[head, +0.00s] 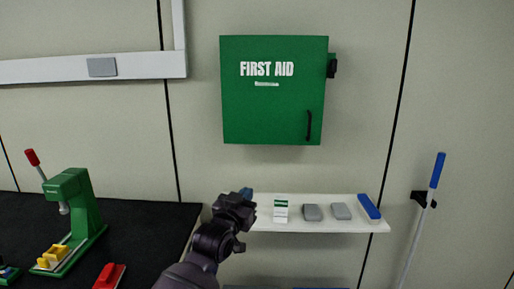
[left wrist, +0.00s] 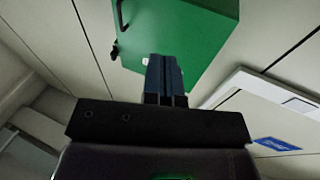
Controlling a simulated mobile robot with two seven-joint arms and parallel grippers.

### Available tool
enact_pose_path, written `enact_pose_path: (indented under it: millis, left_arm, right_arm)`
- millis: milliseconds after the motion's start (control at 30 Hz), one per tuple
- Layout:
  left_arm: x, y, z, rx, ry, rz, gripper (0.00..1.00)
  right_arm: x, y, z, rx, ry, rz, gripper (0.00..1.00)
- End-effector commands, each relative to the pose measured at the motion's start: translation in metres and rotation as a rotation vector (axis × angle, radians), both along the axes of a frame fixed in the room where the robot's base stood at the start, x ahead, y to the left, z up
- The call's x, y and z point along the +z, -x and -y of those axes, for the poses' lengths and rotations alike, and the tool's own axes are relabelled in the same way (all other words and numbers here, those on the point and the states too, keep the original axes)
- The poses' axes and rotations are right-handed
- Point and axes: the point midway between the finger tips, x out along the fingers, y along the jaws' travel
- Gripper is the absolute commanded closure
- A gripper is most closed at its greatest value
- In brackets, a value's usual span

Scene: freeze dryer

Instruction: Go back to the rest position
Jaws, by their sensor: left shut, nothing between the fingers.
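My left gripper (head: 246,193) is raised in front of the left end of the white wall shelf, below the first aid cabinet. Its fingers (left wrist: 165,76) are together with nothing between them in the left wrist view. The green first aid cabinet (head: 274,105) hangs shut on the wall and also shows behind the fingers in the left wrist view (left wrist: 205,50). My right gripper is in neither view.
The white shelf (head: 350,227) holds a white and green box (head: 281,210), two grey items (head: 313,212) and a blue item (head: 369,206). A black table (head: 140,225) at left bears a green press (head: 82,212) and a red item (head: 109,276). A blue-handled stick (head: 437,170) hangs at right.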

Motion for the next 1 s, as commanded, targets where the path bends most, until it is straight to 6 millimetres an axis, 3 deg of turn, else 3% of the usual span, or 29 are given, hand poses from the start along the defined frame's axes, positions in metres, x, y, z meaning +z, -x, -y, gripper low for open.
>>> enact_pose_path:
  millis: [100, 267, 500, 800, 1000]
  left_arm:
    - [-0.041, 0.025, -0.040, 0.059, -0.010, -0.043, 1.00]
    - [-0.090, 0.063, -0.086, 0.129, -0.030, -0.103, 1.00]
    - [-0.159, 0.133, -0.148, 0.225, -0.069, -0.213, 1.00]
    - [-0.242, 0.241, -0.210, 0.322, -0.127, -0.397, 1.00]
    - [-0.298, 0.317, -0.237, 0.366, -0.163, -0.553, 1.00]
  right_arm:
    - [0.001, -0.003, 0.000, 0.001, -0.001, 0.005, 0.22]
    - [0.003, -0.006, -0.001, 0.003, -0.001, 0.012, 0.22]
    - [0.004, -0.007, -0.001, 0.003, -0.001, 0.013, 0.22]
    - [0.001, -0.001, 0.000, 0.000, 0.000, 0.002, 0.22]
    - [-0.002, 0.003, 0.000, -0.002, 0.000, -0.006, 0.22]
